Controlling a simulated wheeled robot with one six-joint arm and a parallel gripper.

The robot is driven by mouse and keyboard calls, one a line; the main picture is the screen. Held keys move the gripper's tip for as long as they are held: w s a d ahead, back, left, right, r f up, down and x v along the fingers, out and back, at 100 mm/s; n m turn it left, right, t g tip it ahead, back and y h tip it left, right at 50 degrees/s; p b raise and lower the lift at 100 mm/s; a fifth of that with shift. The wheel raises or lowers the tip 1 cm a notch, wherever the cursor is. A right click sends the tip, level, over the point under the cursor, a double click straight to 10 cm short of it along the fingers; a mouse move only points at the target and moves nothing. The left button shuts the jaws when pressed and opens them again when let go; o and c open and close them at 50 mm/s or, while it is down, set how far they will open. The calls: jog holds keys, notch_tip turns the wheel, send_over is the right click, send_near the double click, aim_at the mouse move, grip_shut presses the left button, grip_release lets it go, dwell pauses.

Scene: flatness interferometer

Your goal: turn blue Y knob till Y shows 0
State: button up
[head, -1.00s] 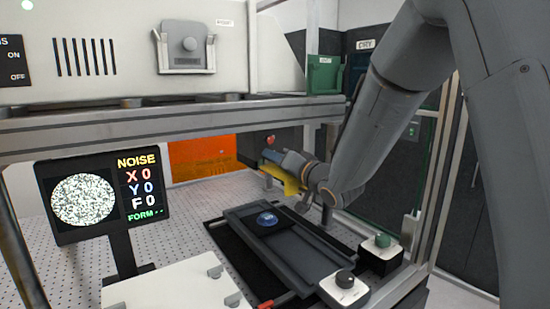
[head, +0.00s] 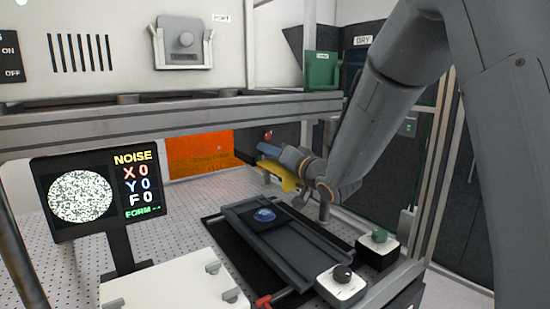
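The monitor (head: 97,193) at the left shows NOISE, X 0, Y 0, F 0 and a green FORM line with dashes, beside a round field of grey speckle. My gripper (head: 262,165) is above and behind the dark stage, pointing left. Yellow and blue parts show at its end; I cannot tell whether they are its fingers or something held, nor whether it is open or shut. I cannot pick out a blue Y knob with certainty. A round blue disc (head: 264,215) lies on the dark stage (head: 290,253), apart from my gripper.
A black knob on a white box (head: 343,288) and a green knob (head: 379,236) on a black box stand right of the stage. A red handle (head: 263,300) is at its front. A metal beam (head: 180,123) crosses above. An orange panel (head: 200,153) stands behind.

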jog(key=shift+f, duration=0.25)
